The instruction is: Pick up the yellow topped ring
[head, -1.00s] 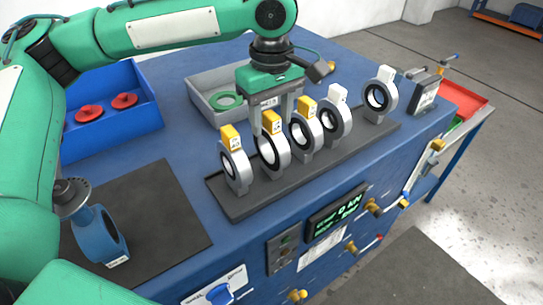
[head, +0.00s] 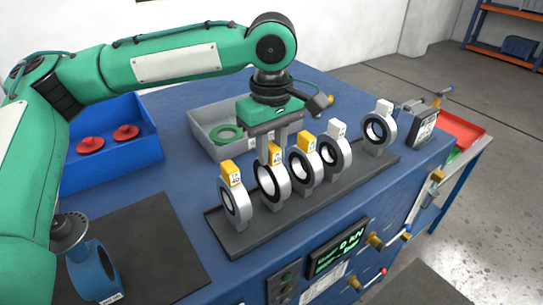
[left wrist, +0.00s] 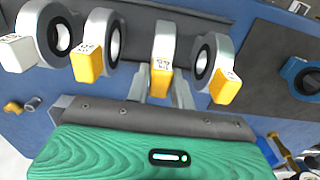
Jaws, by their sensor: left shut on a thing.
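Three silver valve rings with yellow tops stand in a row on a dark rack (head: 238,245), the leftmost one (head: 237,208) at its near end. My left gripper (head: 273,156) points down and is shut on the yellow-topped ring (head: 269,184) second from the left. In the left wrist view this ring (left wrist: 165,40) sits between the fingers (left wrist: 160,84), held at its yellow top. The third yellow-topped ring (head: 308,172) stands just right of it. I cannot see a gap between the held ring and the rack. My right gripper is out of view.
Two white-topped rings (head: 338,158) (head: 379,132) stand farther along the rack. A grey bin (head: 203,137) with a green ring is behind, and a blue bin (head: 148,152) with red parts is left. A blue valve body (head: 91,275) is on a dark mat (head: 150,235).

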